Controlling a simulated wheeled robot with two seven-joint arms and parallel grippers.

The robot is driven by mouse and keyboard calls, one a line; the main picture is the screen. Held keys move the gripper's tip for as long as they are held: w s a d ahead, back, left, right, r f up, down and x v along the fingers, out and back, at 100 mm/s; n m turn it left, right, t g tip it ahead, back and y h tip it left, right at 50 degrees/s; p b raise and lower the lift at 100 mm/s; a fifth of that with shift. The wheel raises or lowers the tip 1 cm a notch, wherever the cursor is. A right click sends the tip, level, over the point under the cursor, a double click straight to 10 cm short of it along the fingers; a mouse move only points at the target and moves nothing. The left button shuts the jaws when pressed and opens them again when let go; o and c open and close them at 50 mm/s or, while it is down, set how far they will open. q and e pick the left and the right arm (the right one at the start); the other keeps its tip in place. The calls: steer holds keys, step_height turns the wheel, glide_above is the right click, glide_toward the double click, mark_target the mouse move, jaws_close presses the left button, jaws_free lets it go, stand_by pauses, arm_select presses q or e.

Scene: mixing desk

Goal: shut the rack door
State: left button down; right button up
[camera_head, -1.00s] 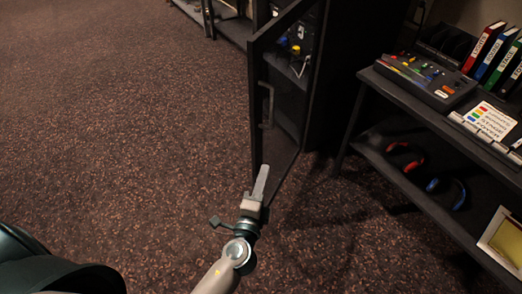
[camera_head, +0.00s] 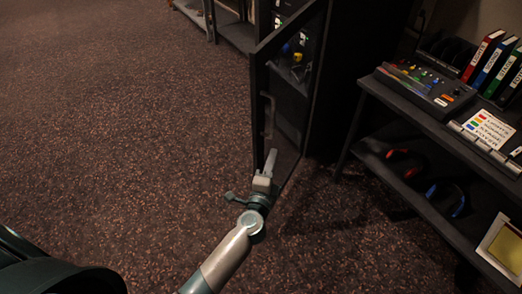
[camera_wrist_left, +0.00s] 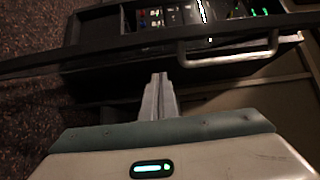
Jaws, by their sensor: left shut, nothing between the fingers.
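The rack door (camera_head: 284,111) is a dark framed panel with a see-through middle, standing open from the dark rack (camera_head: 345,75). Its handle (camera_head: 268,117) is a vertical bar on the outer face; it also shows in the left wrist view as a pale bar (camera_wrist_left: 228,60). My left gripper (camera_head: 270,160) is shut and empty, at the lower part of the door, below the handle. In the left wrist view its fingers (camera_wrist_left: 158,88) point at the door frame. I cannot tell whether they touch it. My right gripper is not in view.
A desk (camera_head: 440,128) to the right holds a mixer (camera_head: 425,90), several binders (camera_head: 497,62) and a label card (camera_head: 489,129). Headphones lie on its lower shelf. Open carpet (camera_head: 130,120) fills the left. Another shelf unit (camera_head: 232,25) stands at the back.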

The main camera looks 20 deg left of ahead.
mark_target(261, 153)
arm_select(q)
steer(key=shift+w+a+p, duration=0.3)
steer(key=shift+a, duration=0.7)
steer(key=shift+w+a+p, duration=0.25)
steer(key=shift+a, duration=0.75)
